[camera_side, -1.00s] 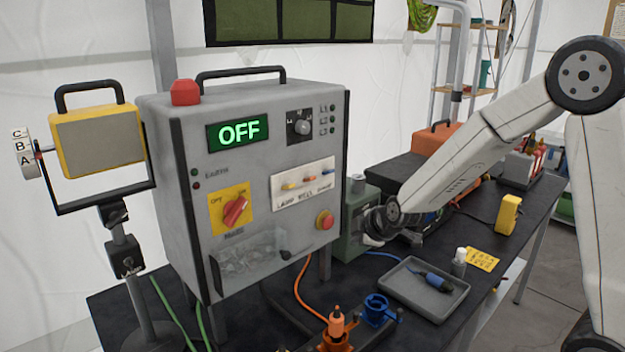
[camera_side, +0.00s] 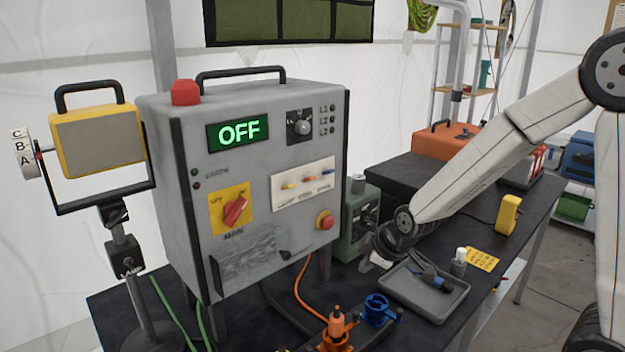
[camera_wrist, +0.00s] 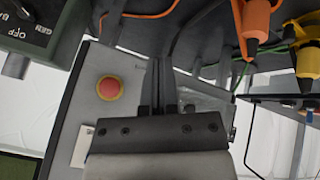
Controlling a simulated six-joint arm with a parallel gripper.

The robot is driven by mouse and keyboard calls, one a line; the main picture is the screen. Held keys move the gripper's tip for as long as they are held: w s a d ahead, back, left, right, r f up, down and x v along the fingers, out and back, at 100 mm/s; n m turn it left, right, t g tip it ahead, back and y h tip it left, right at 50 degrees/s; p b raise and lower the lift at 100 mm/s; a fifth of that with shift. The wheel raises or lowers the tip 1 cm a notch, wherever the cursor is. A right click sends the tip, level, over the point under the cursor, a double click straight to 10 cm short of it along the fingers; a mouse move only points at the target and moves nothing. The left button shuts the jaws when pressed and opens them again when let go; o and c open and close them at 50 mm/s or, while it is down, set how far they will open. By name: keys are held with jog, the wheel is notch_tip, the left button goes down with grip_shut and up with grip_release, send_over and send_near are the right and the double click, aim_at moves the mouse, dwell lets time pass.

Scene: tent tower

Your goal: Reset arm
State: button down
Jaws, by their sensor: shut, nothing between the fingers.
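My gripper shows in the wrist view (camera_wrist: 165,72) with its two dark fingers together and nothing between them. In the side view, the end of my arm is low, between the grey control box (camera_side: 262,150) and the grey tray (camera_side: 425,292). The fingers are hard to make out there. The control box display (camera_side: 239,132) reads OFF in green. A red rotary switch (camera_side: 235,211) sits on a yellow plate on its front. The box's red push button shows in the wrist view (camera_wrist: 111,88), left of my fingers.
The tray holds a blue and dark connector (camera_side: 432,278), with a small bottle (camera_side: 459,262) beside it. Orange (camera_side: 337,322) and blue (camera_side: 377,308) connector fittings stand at the table front. A green box (camera_side: 362,222) is behind my wrist. A yellow lamp (camera_side: 98,140) stands left.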

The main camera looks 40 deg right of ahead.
jog(key=s+a+f+m+g, duration=0.1)
jog(key=s+m+g, duration=0.1)
jog(key=s, duration=0.3)
jog(key=s+a+f+m+g, duration=0.1)
jog(key=s+a+m+g, duration=0.1)
jog(key=s+m, duration=0.2)
jog(key=shift+s, duration=1.25)
jog(key=shift+w+a, duration=0.1)
